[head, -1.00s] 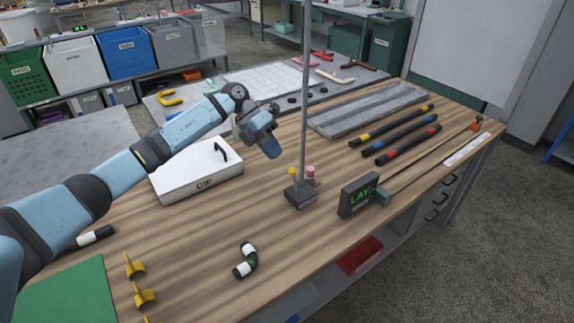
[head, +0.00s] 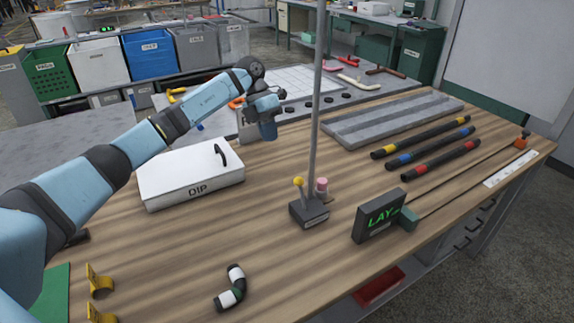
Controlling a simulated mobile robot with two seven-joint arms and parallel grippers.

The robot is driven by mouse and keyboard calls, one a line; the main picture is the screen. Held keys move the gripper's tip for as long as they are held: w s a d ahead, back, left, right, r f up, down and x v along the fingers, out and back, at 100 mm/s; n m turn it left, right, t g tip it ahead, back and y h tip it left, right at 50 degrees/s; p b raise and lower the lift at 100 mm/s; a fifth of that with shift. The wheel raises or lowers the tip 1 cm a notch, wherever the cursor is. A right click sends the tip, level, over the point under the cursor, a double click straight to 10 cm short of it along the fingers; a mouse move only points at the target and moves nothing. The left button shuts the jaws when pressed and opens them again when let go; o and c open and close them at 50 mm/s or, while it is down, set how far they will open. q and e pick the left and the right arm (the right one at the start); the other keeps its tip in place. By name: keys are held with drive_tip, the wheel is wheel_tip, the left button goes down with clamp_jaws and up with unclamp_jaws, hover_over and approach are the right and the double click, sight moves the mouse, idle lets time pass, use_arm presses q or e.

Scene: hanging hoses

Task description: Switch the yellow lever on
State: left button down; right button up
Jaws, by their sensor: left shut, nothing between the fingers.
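The yellow lever (head: 298,182) has a round yellow knob and rises from a small dark box (head: 309,213) on the wooden table. A pink knob (head: 321,185) stands beside it on the same box, to its right. A tall grey pole rises behind the knobs. My left gripper (head: 268,132) is shut and empty, pointing down, up and to the left of the yellow lever in the picture and apart from it. My right gripper is not in view.
A white box marked DIP (head: 190,180) lies left of the lever. A bent black-and-white hose piece (head: 232,288) lies in front. Striped rods (head: 430,145) lie at right. Wood around the lever box is mostly bare.

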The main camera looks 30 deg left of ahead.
use_arm(q)
drive_tip(key=s+d+f, duration=0.2)
drive_tip(key=d+f, duration=0.5)
drive_tip(key=f, duration=0.1)
drive_tip(key=shift+s+d, duration=0.35)
drive_tip(key=shift+d, duration=0.05)
drive_tip(key=shift+f, duration=0.1)
drive_tip(key=d+p+v, duration=0.1)
drive_tip(key=v, duration=1.3)
drive_tip(key=shift+s+r, duration=0.25)
drive_tip(key=shift+r, duration=0.1)
